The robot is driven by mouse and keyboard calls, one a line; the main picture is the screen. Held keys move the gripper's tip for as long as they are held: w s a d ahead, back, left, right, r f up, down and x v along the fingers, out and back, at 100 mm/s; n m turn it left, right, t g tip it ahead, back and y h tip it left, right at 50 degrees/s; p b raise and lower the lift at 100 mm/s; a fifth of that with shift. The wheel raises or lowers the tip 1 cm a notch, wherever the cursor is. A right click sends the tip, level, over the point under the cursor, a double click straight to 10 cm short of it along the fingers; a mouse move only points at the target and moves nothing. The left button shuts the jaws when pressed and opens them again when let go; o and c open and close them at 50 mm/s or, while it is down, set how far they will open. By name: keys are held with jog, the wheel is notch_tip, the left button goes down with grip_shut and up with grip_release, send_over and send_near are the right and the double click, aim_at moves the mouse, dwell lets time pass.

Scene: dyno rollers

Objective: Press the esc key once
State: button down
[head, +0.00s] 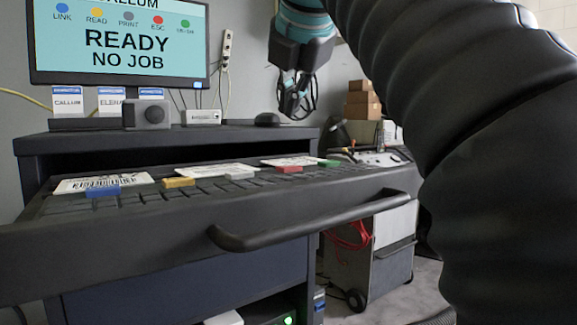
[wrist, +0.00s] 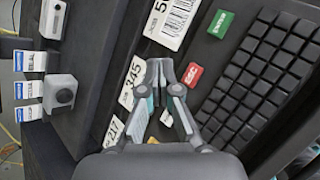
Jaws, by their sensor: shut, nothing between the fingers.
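The red ESC key (wrist: 193,74) lies just right of my fingertips in the wrist view, its label readable. In the head view the red key (head: 288,169) sits in the keyboard's back row, between a grey key (head: 240,176) and a green key (head: 328,163). My gripper (head: 293,108) is shut and empty, fingers down, above the keyboard drawer in the head view. In the wrist view my gripper (wrist: 159,66) has its fingertips together beside the ESC key. The monitor (head: 122,45) reads "READY NO JOB" and links red with ESC.
The keyboard drawer (head: 150,245) is pulled out, with a handle (head: 300,222) on its front. Blue (head: 103,191) and yellow (head: 179,182) keys sit farther left. White barcode cards (head: 104,182) lie behind the coloured keys. Name cards (head: 67,98) stand below the monitor.

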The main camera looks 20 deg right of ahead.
aim_at(291, 166)
jog(key=shift+f+b, duration=1.85)
jog(key=shift+f, duration=1.25)
jog(key=shift+f, duration=0.1)
jog(key=shift+f, duration=0.35)
jog(key=shift+f+b, duration=0.35)
jog(key=shift+b, duration=0.1)
jog(key=shift+r, duration=0.1)
jog(key=shift+r+p, duration=0.7)
jog(key=shift+p, duration=0.25)
